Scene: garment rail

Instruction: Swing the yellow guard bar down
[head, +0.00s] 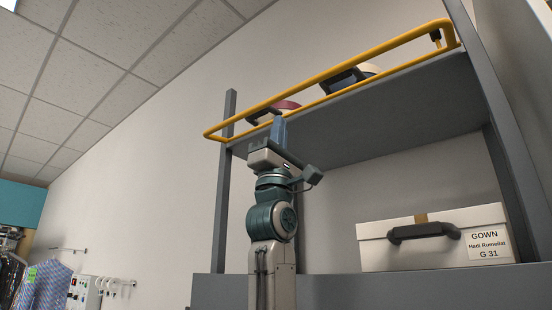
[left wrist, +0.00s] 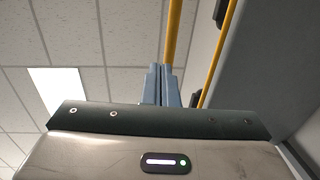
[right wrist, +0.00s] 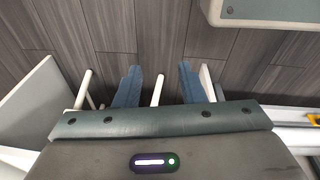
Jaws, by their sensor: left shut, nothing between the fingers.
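The yellow guard bar (head: 330,75) is a long loop with two rails along the front edge of the high grey shelf. My left gripper (head: 279,126) is raised to the shelf's front edge, near the left end of the bar. Its blue fingers are shut with nothing between them. In the left wrist view one rail of the guard bar (left wrist: 173,35) runs up from behind the fingertips (left wrist: 160,72); I cannot tell whether they touch. My right gripper (right wrist: 158,80) shows only in the right wrist view, open and empty, above the floor.
Dark-handled items, one reddish (head: 283,106) and one dark and cream (head: 350,79), sit on the shelf (head: 400,100) behind the bar. A white labelled gown box (head: 434,240) stands on the lower shelf. Grey posts (head: 227,180) flank the rack. Clothes (head: 48,285) hang far left.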

